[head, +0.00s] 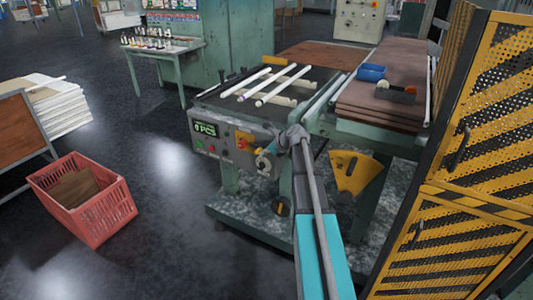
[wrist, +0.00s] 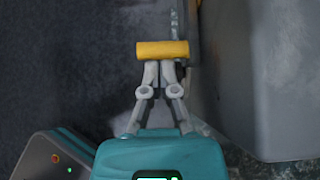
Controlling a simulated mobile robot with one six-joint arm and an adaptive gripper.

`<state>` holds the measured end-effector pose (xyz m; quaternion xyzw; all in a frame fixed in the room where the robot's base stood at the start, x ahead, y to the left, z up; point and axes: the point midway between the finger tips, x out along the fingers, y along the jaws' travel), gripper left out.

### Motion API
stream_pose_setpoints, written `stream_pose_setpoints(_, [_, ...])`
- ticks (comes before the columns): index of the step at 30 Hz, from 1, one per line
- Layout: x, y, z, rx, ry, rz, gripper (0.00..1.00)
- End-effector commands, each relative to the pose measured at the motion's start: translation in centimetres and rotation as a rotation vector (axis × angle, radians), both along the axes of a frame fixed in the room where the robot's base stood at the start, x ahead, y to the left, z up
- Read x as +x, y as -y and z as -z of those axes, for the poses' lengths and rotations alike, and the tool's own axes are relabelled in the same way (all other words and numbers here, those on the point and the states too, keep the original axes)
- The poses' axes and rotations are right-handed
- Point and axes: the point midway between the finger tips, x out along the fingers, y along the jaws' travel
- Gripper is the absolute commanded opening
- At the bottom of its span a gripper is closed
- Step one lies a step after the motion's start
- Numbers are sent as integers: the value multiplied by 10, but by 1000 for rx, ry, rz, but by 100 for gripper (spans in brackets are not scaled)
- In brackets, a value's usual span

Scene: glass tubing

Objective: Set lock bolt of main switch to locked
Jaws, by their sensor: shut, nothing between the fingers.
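In the wrist view my gripper (wrist: 161,70) is shut, with its fingertips at a short yellow cylinder (wrist: 162,50) lying crosswise in front of them. The fingertips look touching or very close to it; nothing shows between them. A thin grey metal piece (wrist: 175,22) shows beyond the cylinder. I cannot tell whether either is the lock bolt. In the head view the grey control panel (head: 222,148) carries a lit display reading "0 PCS" and a red knob (head: 241,144). My arm ends at the panel's right part, where the main switch and bolt cannot be made out clearly.
White tubes (head: 272,86) lie on the machine's top. A blue scoop-like item (head: 371,73) sits on brown boards at right. A yellow-black striped guard (head: 465,160) stands close on the right. A red crate (head: 85,205) is on the floor at left; floor between is clear.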

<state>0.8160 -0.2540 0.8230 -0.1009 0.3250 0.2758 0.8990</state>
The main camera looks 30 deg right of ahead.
Motion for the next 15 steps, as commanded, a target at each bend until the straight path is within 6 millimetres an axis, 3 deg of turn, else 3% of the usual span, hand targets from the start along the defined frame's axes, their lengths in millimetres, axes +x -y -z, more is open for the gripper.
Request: stream_pose_setpoints(15, [-1, 4, 0, 10, 9, 3, 0])
